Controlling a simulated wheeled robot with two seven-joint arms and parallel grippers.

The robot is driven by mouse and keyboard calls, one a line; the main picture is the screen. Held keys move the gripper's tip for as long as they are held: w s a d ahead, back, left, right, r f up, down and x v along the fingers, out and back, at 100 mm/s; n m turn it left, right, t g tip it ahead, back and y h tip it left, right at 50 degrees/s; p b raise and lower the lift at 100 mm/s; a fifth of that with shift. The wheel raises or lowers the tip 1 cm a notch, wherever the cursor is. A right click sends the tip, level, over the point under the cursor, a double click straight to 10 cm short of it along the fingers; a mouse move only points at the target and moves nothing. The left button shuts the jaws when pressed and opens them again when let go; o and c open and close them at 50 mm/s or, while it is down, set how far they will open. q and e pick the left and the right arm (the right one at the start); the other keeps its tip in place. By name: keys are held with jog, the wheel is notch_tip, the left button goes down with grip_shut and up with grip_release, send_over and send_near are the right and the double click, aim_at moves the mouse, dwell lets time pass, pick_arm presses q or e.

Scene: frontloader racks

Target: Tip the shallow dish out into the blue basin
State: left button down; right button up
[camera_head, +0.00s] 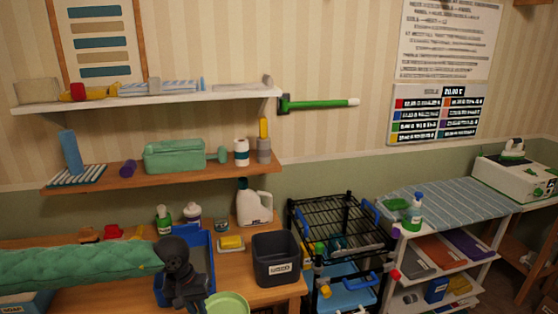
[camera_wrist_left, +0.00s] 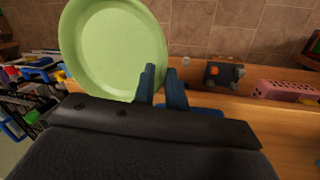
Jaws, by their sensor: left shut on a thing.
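The shallow dish is a light green round plate (camera_wrist_left: 112,48); it also shows, cut off by the bottom edge, in the head view (camera_head: 228,304). My left gripper (camera_wrist_left: 163,84) is shut on the dish's rim, and the dish stands tilted in the wrist view. The blue basin (camera_head: 207,238) sits on the wooden bench in the head view. My dark left wrist is in front of the basin and hides much of it, including most of its inside. The dish's contents cannot be made out. My right gripper is not in view.
A dark grey bin (camera_head: 276,262) stands right of the basin, with a yellow sponge on a dish (camera_head: 231,243) between them. A white jug (camera_head: 254,205) and bottles stand behind. A black wire rack (camera_head: 340,235) is further right.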

pick_arm(q)
jog(key=shift+s+d+f, duration=0.25)
jog(key=shift+d+f, duration=0.25)
jog(key=shift+d, duration=0.05)
jog(key=shift+s+f, duration=0.15)
jog(key=shift+f, duration=0.05)
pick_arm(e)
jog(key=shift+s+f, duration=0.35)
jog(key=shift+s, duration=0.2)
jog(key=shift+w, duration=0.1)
